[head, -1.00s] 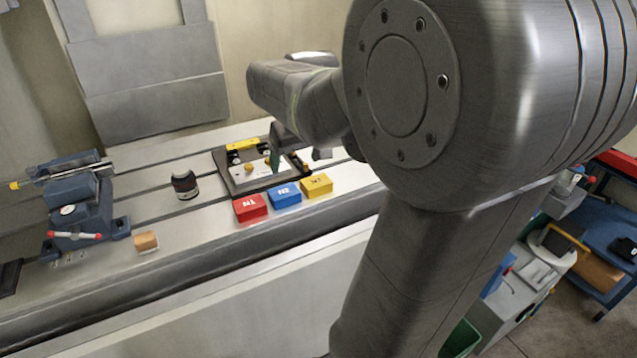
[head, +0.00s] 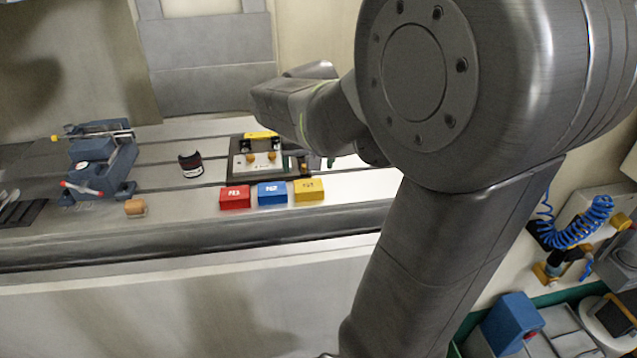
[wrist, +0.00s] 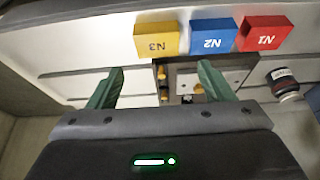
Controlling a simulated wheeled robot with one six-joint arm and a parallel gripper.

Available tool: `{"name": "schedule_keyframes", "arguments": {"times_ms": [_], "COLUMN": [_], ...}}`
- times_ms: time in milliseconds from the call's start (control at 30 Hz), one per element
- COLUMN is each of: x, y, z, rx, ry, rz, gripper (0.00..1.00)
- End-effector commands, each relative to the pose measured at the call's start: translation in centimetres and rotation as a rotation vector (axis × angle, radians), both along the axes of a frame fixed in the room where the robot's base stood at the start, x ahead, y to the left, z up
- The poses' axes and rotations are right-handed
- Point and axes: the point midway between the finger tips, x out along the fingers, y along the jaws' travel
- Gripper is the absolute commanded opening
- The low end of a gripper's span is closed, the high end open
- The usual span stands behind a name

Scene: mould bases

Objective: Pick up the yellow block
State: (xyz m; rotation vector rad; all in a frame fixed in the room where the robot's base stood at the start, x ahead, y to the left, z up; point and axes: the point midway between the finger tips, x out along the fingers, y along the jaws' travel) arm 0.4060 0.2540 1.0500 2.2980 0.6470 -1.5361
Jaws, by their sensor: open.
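The yellow block (head: 309,190) sits on the pale slotted table near its front edge, at the right end of a row with a blue block (head: 272,194) and a red block (head: 235,197). In the wrist view the yellow block (wrist: 157,39) is upside down, labelled N3, just beyond my fingertips. My gripper (wrist: 160,75) is open and empty, its two green fingers spread apart. It is apart from the block. In the head view my arm hides most of the gripper; a green fingertip shows behind and right of the yellow block.
A dark-framed fixture (head: 268,172) with orange knobs and a yellow bar stands behind the blocks. A dark jar (head: 190,165), an orange-tan block (head: 135,207) and a blue vise (head: 100,165) stand to the left. Bare tabletop lies right of the yellow block.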

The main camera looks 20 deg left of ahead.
Motion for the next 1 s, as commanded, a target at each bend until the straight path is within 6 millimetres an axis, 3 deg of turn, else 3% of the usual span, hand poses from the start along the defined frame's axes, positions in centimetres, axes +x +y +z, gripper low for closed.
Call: {"name": "schedule_keyframes", "arguments": {"times_ms": [200, 467, 700, 1000], "x": [1.2, 1.9, 3.0, 3.4], "y": [0.7, 1.0, 1.3, 1.6], "z": [-3.6, -5.2, -8.3, -9.3], "rx": [-0.002, -0.002, -0.003, 0.0], "ry": [0.002, 0.001, 0.002, -0.001], "rz": [0.0, 0.0, 0.001, 0.001], "gripper": [0.75, 0.75, 0.75, 0.75]}}
